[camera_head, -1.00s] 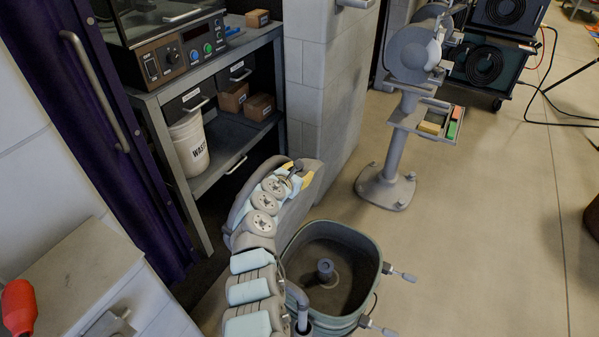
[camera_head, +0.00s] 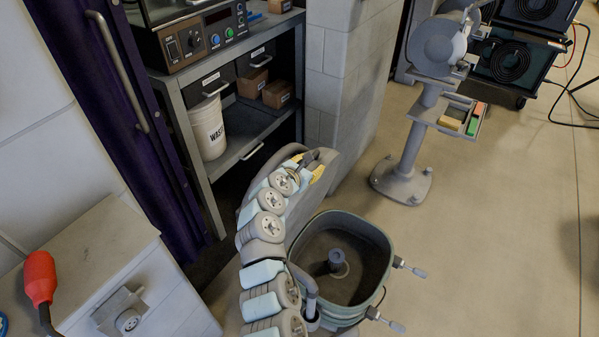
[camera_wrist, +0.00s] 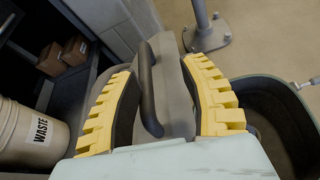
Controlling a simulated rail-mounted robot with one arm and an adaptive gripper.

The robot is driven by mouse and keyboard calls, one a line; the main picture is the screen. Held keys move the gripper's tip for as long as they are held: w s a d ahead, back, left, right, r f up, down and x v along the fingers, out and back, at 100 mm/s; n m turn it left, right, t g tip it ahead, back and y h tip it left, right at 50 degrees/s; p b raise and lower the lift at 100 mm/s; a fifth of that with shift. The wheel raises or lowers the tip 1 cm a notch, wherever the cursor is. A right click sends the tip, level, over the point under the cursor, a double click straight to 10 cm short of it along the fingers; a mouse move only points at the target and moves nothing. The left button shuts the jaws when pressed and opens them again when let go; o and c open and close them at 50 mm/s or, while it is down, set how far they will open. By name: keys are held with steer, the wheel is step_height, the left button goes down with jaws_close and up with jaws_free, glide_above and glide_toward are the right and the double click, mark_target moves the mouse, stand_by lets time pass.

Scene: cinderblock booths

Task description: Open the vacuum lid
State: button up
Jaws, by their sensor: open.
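The vacuum is a green-grey tub (camera_head: 375,229) with latches on its right side. Its inside is exposed, with a short upright pipe (camera_head: 340,262) in it. The grey lid (camera_head: 324,181) is tipped up to the left of the tub, mostly behind my arm; it also shows in the wrist view (camera_wrist: 178,100). A dark curved handle (camera_wrist: 149,88) is on the lid. My gripper (camera_wrist: 160,85) is open, its yellow-backed fingers on either side of the handle, with gaps visible; it also shows in the head view (camera_head: 310,168).
A shelf unit (camera_head: 172,97) at the left holds a control box and a white waste bucket (camera_head: 208,128). A block wall (camera_head: 343,80) stands behind the lid. A grey pedestal stand (camera_head: 405,165) is beyond the tub. The floor to the right is clear.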

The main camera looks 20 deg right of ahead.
steer(key=shift+s+a, duration=0.25)
steer(key=shift+a, duration=0.1)
steer(key=shift+s+a+r, duration=0.35)
steer(key=shift+a, duration=0.1)
steer(key=shift+v, duration=2.45)
